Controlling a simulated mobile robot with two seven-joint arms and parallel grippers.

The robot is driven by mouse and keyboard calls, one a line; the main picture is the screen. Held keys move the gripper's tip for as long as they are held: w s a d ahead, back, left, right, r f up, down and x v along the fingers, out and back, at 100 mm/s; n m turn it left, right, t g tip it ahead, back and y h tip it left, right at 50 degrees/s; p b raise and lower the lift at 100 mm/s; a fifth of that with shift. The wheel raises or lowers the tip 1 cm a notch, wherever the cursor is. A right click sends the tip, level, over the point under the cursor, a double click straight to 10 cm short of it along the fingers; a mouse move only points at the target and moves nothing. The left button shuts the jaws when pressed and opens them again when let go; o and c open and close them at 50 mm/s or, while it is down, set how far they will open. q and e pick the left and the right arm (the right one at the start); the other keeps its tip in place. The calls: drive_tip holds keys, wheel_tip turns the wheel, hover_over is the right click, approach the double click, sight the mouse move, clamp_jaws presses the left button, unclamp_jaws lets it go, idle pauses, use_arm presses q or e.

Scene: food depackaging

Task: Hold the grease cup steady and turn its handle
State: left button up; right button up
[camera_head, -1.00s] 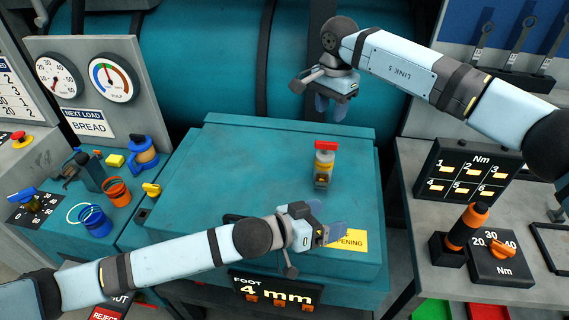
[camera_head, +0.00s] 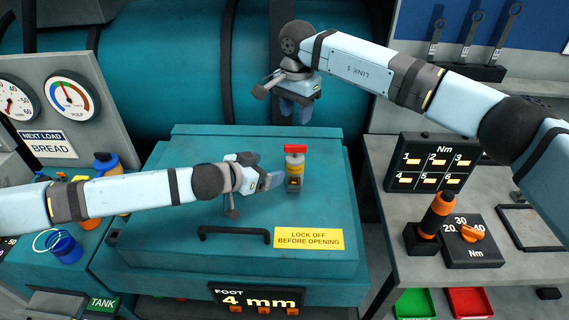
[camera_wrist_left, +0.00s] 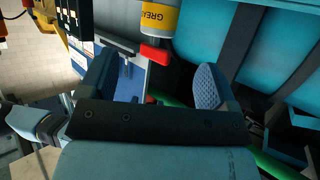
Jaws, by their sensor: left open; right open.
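The grease cup (camera_head: 294,170) stands upright on the teal lid, with a yellow band and a red handle (camera_head: 295,148) across its top. My left gripper (camera_head: 274,180) is open just left of the cup, and nothing is held in it. In the left wrist view the cup's yellow label (camera_wrist_left: 160,18) and red handle (camera_wrist_left: 155,55) show at the top, beyond and between the spread fingers (camera_wrist_left: 154,75). I cannot tell whether a finger touches the cup. My right gripper (camera_head: 295,108) is open and empty, pointing down, above and behind the cup in the head view.
The teal lid (camera_head: 210,205) has a black bar handle (camera_head: 233,232) and a yellow "LOCK OFF BEFORE OPENING" label (camera_head: 309,239) in front. A grey bench (camera_head: 390,240) with an orange-handled tool (camera_head: 436,215) is at the right. The lid right of the cup is clear.

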use_arm(q)
drive_tip(key=x, duration=1.1)
drive_tip(key=shift+c, duration=0.2)
drive_tip(key=c, duration=1.2)
use_arm(e)
drive_tip(key=shift+c, duration=0.2)
use_arm(q)
drive_tip(key=shift+a, duration=0.1)
use_arm(e)
drive_tip(key=m+y, duration=0.5)
drive_tip(key=m, duration=0.6)
approach(306, 145)
drive_tip(key=x, duration=0.9)
drive_tip(key=shift+f, duration=0.25)
drive_tip(key=shift+h, duration=0.3)
drive_tip(key=shift+c, duration=0.4)
clamp_jaws()
